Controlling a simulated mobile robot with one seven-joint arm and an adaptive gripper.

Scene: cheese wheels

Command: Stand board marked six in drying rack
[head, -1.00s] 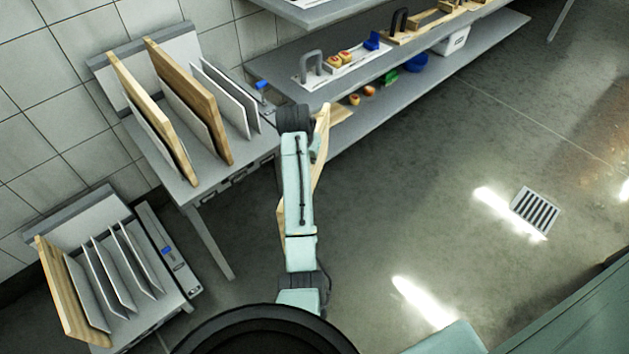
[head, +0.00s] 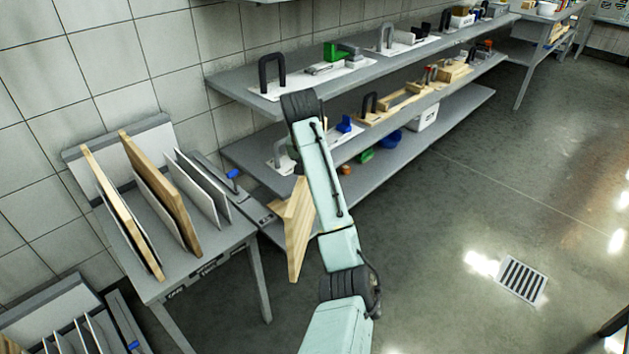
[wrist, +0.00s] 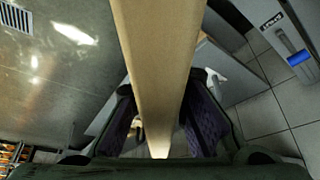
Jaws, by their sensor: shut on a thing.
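My gripper (wrist: 158,128) is shut on a wooden board (wrist: 158,50), with a dark purple-lined finger on each side of it. In the head view the held board (head: 298,228) hangs left of my arm, its face partly showing; my arm hides the fingers. No number can be read on it. A rack (head: 152,238) on a table at the left holds two upright wooden boards (head: 165,190) and several thin white panels. The held board is apart from it, to its right. A lower rack (head: 45,308) with thin upright panels is cut off at the bottom left.
A grey shelf unit (head: 245,88) with tools and blocks runs along the tiled wall behind my arm. A small blue-topped item (head: 233,174) stands beside the upper rack. Open floor with a drain (head: 522,279) lies at the right.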

